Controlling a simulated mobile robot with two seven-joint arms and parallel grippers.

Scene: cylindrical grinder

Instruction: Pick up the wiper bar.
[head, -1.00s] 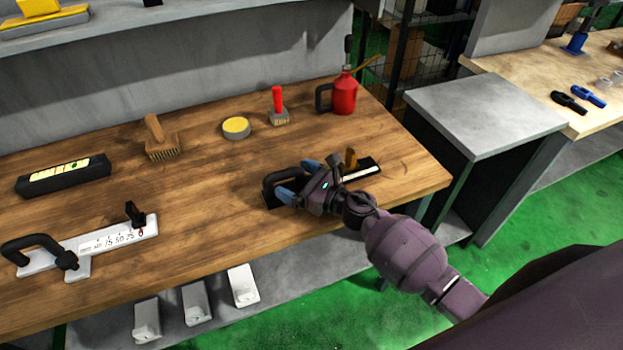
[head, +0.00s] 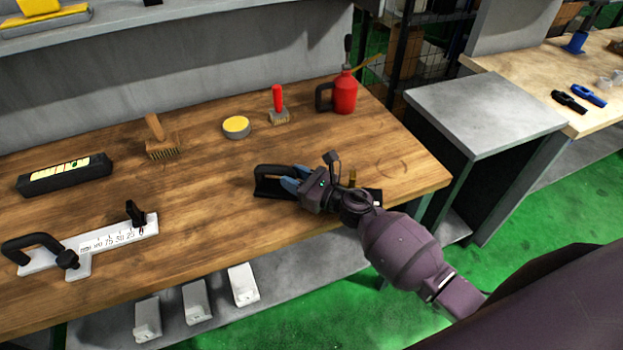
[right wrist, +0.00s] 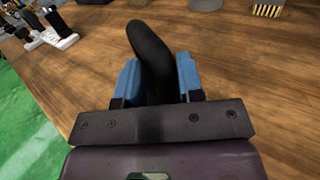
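The black bar with a looped black handle, which I take as the wiper bar (head: 266,188), is at the right part of the wooden bench in the head view. My right gripper (head: 290,183) covers its middle. In the right wrist view, the black handle (right wrist: 150,50) stands between the blue fingers of my right gripper (right wrist: 160,80), which close on it from both sides. Whether the bar is clear of the bench top I cannot tell. My left gripper is not in view.
On the bench (head: 200,210) are a white scale tool with black handle (head: 95,243), a black box (head: 65,176), a brush (head: 160,140), a yellow tin (head: 236,126), a red-handled brush (head: 278,108) and a red oil can (head: 344,95). White holders (head: 195,302) sit below the front edge.

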